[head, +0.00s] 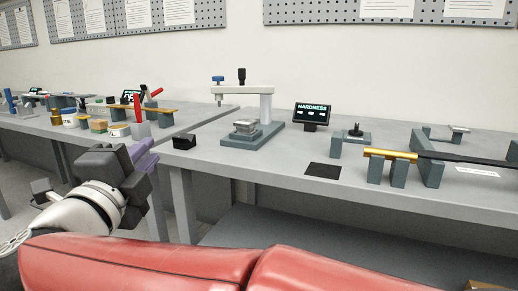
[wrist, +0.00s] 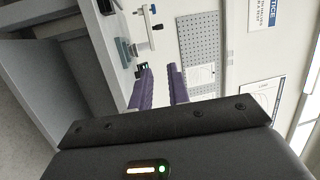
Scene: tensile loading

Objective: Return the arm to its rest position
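My gripper (head: 150,155) shows at the left of the head view, with dark grey housing and purple fingers. It is in front of the bench edge, and nothing is seen in it. In the wrist view the two purple fingers (wrist: 160,85) stand apart with an empty gap between them. My white and red arm runs along the bottom of the head view and hides part of the floor.
A grey bench (head: 260,160) runs across the room. On it stand a hardness tester (head: 262,105), a display (head: 313,115), a small black block (head: 184,141) near the gripper, and a gold cylinder (head: 390,154) on supports. A black mat (head: 323,170) lies near the front edge.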

